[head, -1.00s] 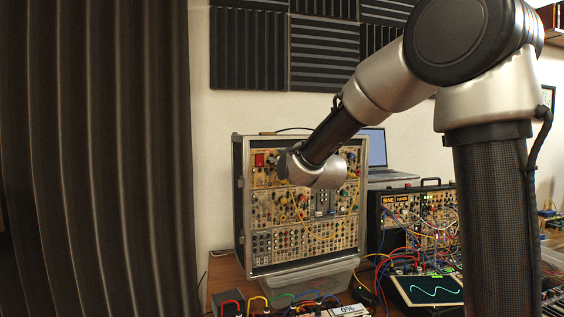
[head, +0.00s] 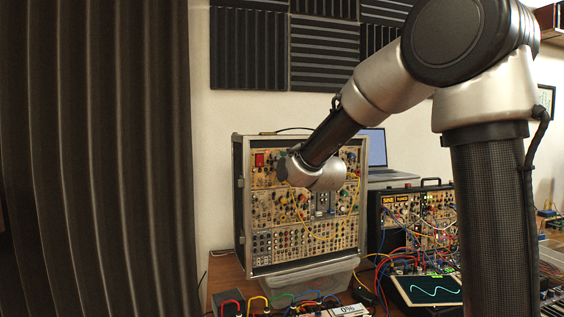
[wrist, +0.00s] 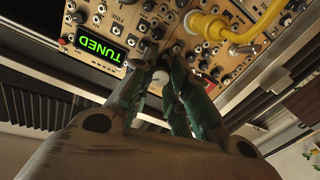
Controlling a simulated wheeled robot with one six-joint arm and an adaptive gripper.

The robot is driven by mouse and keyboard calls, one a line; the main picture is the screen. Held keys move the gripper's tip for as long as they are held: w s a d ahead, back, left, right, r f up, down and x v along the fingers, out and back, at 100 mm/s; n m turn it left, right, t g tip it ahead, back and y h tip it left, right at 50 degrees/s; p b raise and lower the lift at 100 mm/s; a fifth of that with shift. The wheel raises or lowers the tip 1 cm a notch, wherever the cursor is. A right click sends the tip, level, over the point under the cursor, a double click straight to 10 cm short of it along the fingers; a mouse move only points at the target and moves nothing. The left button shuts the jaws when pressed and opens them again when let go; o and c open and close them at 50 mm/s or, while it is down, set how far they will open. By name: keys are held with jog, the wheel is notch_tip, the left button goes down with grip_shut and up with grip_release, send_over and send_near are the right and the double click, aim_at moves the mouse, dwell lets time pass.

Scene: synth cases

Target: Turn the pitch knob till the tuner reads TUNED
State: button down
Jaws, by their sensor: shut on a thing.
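In the wrist view the tuner display (wrist: 99,47) shows TUNED in bright green letters, tilted in the picture, on a beige panel. My gripper (wrist: 160,65) has its green fingers closed in on the panel just right of the display. They are shut on the pitch knob, and the fingers hide much of it. A pale round knob face (wrist: 160,79) shows between the fingers. In the head view my wrist covers the upper middle of the tall synth case (head: 241,210), and the fingers and the display are hidden there.
A yellow cable (wrist: 210,27) is plugged in close right of my fingers. Small knobs and jacks crowd the panel. In the head view a second case (head: 375,215) with patch cables stands at right, with a scope screen (head: 430,289) in front.

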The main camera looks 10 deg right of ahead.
jog(key=c, duration=1.6)
grip_release()
jog(key=s, duration=0.4)
jog(key=s+d, duration=0.1)
jog(key=s, duration=0.3)
jog(key=s+d, duration=0.1)
jog(key=s, duration=0.3)
jog(key=shift+f, duration=0.15)
jog(key=shift+w, duration=0.1)
